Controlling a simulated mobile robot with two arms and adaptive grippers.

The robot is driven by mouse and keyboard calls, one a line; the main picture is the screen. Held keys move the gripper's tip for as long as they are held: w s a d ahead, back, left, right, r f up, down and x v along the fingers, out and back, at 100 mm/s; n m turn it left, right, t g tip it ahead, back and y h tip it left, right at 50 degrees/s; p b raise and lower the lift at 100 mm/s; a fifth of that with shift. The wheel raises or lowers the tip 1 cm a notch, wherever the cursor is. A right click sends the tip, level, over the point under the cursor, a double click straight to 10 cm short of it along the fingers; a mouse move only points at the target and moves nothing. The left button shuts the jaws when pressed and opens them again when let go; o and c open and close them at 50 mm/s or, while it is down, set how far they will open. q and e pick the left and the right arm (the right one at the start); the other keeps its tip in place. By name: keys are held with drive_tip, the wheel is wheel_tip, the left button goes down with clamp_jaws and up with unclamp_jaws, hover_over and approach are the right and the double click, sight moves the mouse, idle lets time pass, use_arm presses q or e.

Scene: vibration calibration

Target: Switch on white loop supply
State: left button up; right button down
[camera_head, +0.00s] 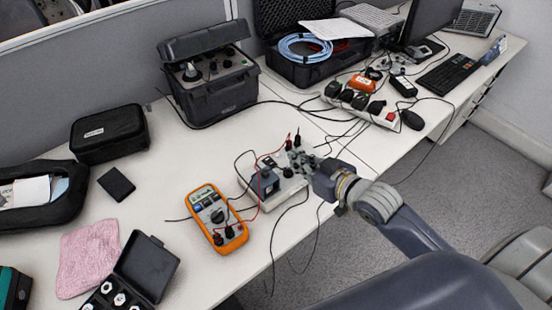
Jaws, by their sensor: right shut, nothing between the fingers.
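A white box (284,192), which looks like the loop supply, sits near the front edge of the desk. Red and black plugs and leads are at its top, and a dark block stands at its left end. My right gripper (299,160) is over the box's right part, shut and empty, its arm coming in from the right. It hides part of the box's top, and I cannot make out the switch or whether the fingers touch it. An orange multimeter (215,217) lies left of the box with leads running between them. My left gripper is not in view.
A black instrument case (210,95) stands open behind. A power strip (385,117) with several plugs lies at the back right beside a black mouse (411,120). A pink cloth (88,258) and a small black case (145,268) are front left. Loose cables cross the desk.

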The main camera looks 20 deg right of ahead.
hover_over(277, 171)
drive_tip(key=f, duration=0.3)
drive_tip(key=shift+w+f+p, duration=0.1)
drive_tip(key=shift+w+p, duration=0.2)
drive_tip(key=shift+w, duration=0.05)
wheel_tip(277, 171, down, 3)
drive_tip(key=shift+f, duration=0.7)
drive_tip(key=shift+s+f+p, duration=0.25)
drive_tip(key=shift+f+p, duration=0.05)
drive_tip(key=shift+f, duration=0.2)
